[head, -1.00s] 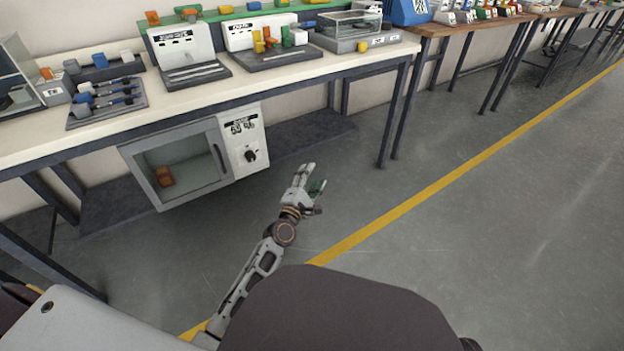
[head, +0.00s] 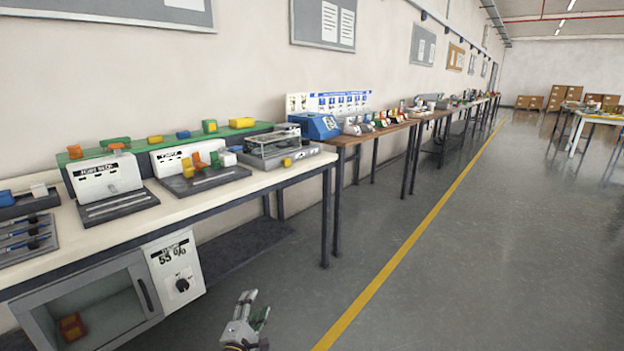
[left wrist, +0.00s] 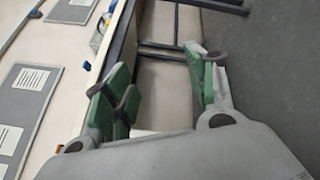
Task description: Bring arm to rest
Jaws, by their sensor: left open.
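My left gripper (head: 252,308) shows at the bottom of the head view, in the air in front of the bench and over the floor. In the left wrist view its green-padded fingers (left wrist: 165,90) are spread apart with nothing between them. Most of my left arm is below the edge of the head view. My right gripper is not in view.
A cream-topped workbench (head: 215,205) stands at the left with fixtures on it. A wooden-topped bench (head: 372,132) stands beyond. The grey floor right of the yellow line (head: 400,252) is clear.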

